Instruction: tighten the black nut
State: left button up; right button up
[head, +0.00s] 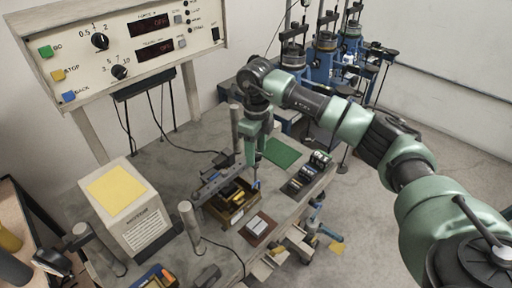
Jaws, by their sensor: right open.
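My right arm reaches in from the right side of the head view. Its gripper (254,168) points down over the workbench (163,183), just right of a dark grey clamp-like fixture (213,181). The jaws are open, but the fingertips are small here. I cannot pick out the black nut for certain; it may be small or hidden by the gripper and fixture. Nothing shows clearly between the jaws. My left gripper is not in view.
A control panel (125,48) with knobs and coloured buttons stands at the back left. A beige box with a yellow top (116,190) and upright grey posts (190,217) stand on the bench. An open tray (239,214) lies below the gripper. A green mat (284,152) lies to the right.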

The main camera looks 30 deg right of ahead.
grip_shut()
jog(key=shift+m, duration=0.3)
jog(key=m+b, duration=0.2)
jog(key=m, duration=0.1)
jog(key=shift+f, duration=0.1)
jog(key=m+b, duration=0.2)
jog(key=m, duration=0.3)
jog(key=m+b, duration=0.1)
jog(key=m, duration=0.3)
jog(key=shift+a+m, duration=0.1)
jog(key=shift+m, duration=0.2)
jog(key=m+b, duration=0.1)
jog(key=m, duration=0.3)
jog(key=shift+m, duration=0.3)
jog(key=shift+r, duration=0.2)
